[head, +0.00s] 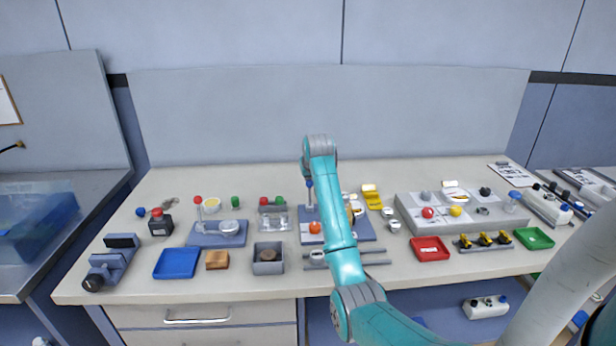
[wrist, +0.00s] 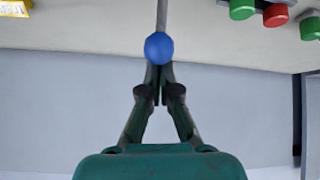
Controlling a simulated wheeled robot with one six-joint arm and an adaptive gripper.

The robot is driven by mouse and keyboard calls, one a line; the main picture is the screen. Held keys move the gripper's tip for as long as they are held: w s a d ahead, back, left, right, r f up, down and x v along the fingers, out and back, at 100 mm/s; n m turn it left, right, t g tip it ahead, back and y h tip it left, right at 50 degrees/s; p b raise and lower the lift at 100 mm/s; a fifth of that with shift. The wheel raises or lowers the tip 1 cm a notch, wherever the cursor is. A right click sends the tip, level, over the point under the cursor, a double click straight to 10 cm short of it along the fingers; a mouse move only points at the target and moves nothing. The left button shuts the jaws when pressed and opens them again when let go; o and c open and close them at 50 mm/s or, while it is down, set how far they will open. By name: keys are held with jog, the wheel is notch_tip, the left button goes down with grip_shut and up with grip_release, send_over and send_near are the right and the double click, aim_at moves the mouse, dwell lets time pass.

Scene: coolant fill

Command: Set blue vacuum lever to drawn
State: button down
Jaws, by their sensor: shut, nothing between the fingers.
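The blue vacuum lever is a ball knob on a thin grey rod. In the wrist view its blue knob (wrist: 159,47) is right at my fingertips and covers part of them. In the head view the blue knob (head: 309,183) stands on its rod above a blue-grey base plate (head: 367,232), just left of my arm. My gripper (wrist: 158,73) is shut and empty, its fingertips together at the knob. I cannot tell whether they touch it. In the head view my arm hides the gripper and part of the plate.
A red-knobbed lever (head: 197,200) stands on another plate to the left. A yellow holder (head: 372,196) and a grey panel (head: 410,205) are to the right. Blue (head: 176,263) and red (head: 430,249) trays lie nearer the front. The upright back panel (head: 330,115) bounds the bench.

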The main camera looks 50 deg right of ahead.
jog(key=s+a+t+h, duration=0.2)
jog(key=a+h, duration=0.1)
jog(key=s+a+t+h, duration=0.1)
jog(key=s, duration=0.1)
jog(key=shift+a+f+t, duration=0.3)
jog(key=shift+f+t, duration=0.1)
jog(key=shift+w+d+r, duration=0.1)
jog(key=shift+w+r, duration=0.05)
jog(key=shift+r, duration=0.05)
jog(key=shift+x, duration=0.8)
jog(key=w+r+v, duration=0.1)
jog(key=v, duration=0.8)
jog(key=shift+r, duration=0.45)
